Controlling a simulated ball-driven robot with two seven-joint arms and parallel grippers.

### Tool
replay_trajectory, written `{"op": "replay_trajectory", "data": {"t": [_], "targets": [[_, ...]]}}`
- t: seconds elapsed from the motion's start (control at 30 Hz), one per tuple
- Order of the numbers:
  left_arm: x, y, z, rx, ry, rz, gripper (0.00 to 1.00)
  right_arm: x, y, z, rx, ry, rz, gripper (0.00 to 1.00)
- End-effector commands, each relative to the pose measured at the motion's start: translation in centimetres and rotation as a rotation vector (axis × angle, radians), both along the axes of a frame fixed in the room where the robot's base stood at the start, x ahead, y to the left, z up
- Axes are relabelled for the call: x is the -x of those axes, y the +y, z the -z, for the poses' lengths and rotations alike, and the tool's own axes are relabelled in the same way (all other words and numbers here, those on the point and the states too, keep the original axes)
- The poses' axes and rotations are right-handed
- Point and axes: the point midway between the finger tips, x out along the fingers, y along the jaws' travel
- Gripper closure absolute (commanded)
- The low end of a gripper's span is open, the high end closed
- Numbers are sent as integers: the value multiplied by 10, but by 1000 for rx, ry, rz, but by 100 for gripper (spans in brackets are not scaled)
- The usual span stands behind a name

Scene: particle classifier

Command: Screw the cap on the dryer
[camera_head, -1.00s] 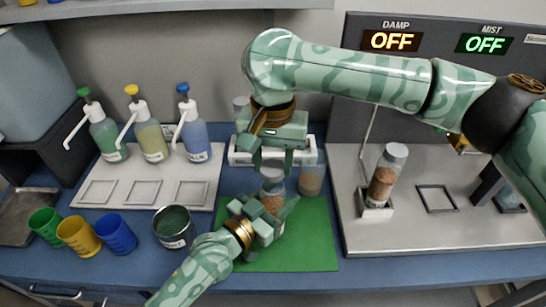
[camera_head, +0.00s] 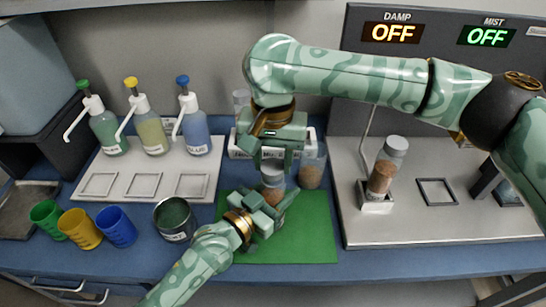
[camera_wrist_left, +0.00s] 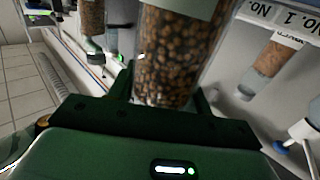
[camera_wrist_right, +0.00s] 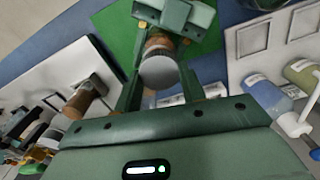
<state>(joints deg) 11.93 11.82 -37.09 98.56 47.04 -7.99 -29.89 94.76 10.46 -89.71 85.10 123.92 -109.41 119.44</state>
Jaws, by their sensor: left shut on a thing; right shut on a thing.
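The dryer, a clear jar of brown granules (camera_head: 272,189), stands upright over the green mat (camera_head: 310,235). Its granules fill the middle of the left wrist view (camera_wrist_left: 175,55). My left gripper (camera_head: 270,204) is shut around the jar's body from the front left. My right gripper (camera_head: 273,168) points down from above and is shut on the grey-white cap (camera_wrist_right: 160,73) at the jar's top. In the right wrist view the cap lies in line with the jar, between the fingers. Whether the threads are engaged cannot be seen.
A similar filled jar (camera_head: 382,178) stands tilted in a holder on the right machine, whose signs read OFF. Another jar (camera_head: 311,170) stands close behind right. Pump bottles (camera_head: 196,130) and coloured cups (camera_head: 118,228) are left. A dark salt cup (camera_head: 174,218) is near my left arm.

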Motion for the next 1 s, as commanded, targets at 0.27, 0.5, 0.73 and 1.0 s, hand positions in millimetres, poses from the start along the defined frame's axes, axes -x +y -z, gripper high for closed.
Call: {"op": "replay_trajectory", "data": {"t": [0.27, 0.5, 0.73, 1.0], "targets": [[0, 0, 1, -2, 1, 0, 92, 0, 0, 2, 0, 0, 0, 80], [0, 0, 1, -2, 1, -1, 92, 0, 0, 7, 0, 0, 0, 80], [0, 0, 1, -2, 1, -1, 92, 0, 0, 12, 0, -1, 0, 80], [0, 0, 1, -2, 1, -1, 100, -1, -1, 10, 3, -7, 343, 80]]}}
